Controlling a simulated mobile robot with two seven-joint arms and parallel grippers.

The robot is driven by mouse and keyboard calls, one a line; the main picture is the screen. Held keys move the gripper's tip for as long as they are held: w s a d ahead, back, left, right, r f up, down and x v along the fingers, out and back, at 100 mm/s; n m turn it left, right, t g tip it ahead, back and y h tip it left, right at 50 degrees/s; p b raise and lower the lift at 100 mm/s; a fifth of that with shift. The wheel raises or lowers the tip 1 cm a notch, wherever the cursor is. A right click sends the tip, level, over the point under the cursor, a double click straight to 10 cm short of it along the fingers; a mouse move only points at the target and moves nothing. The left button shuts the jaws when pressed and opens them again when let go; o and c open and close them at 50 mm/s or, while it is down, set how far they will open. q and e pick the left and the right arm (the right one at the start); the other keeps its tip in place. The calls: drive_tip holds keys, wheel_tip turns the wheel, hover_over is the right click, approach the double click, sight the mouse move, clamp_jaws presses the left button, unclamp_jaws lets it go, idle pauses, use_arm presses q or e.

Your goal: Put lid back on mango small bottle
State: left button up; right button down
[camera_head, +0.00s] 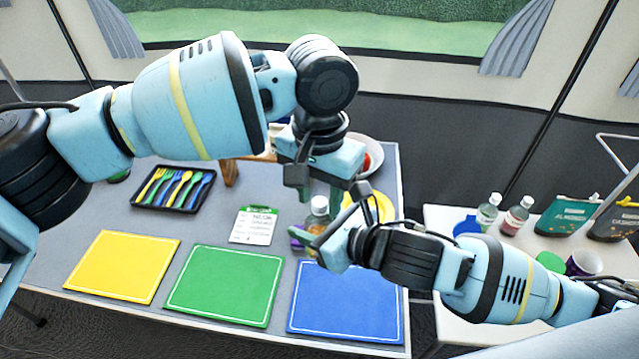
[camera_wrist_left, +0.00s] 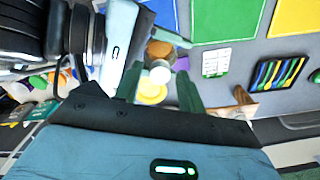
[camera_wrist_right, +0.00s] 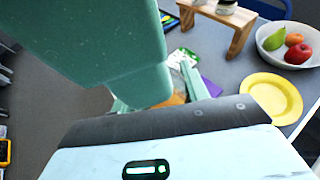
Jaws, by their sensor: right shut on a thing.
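The small bottle (camera_head: 318,208) with orange contents stands upright near the right end of the grey table. Its pale round top (camera_wrist_left: 160,73) shows from above in the left wrist view; I cannot tell whether this is the lid or the bare mouth. My right gripper (camera_head: 319,240) is shut on the bottle's lower body from the side. In the right wrist view the orange body (camera_wrist_right: 174,99) shows between its fingers, mostly hidden. My left gripper (camera_head: 328,188) points down over the bottle, its fingers apart on either side of the top and seemingly not touching it.
A yellow plate (camera_head: 380,208) and a fruit bowl (camera_wrist_right: 271,40) lie close behind. A purple item (camera_wrist_right: 211,87) is beside the bottle. A card (camera_head: 254,225), cutlery tray (camera_head: 150,205) and coloured mats (camera_head: 225,285) lie left and front. A side table (camera_head: 440,218) holds other bottles.

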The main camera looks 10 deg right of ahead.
use_arm(q)
clamp_jaws()
idle(0.3)
drive_tip(key=m, duration=0.5)
drive_tip(key=shift+o, duration=0.3)
unclamp_jaws()
drive_tip(key=shift+r, duration=2.3)
drive_tip(key=shift+c, duration=0.3)
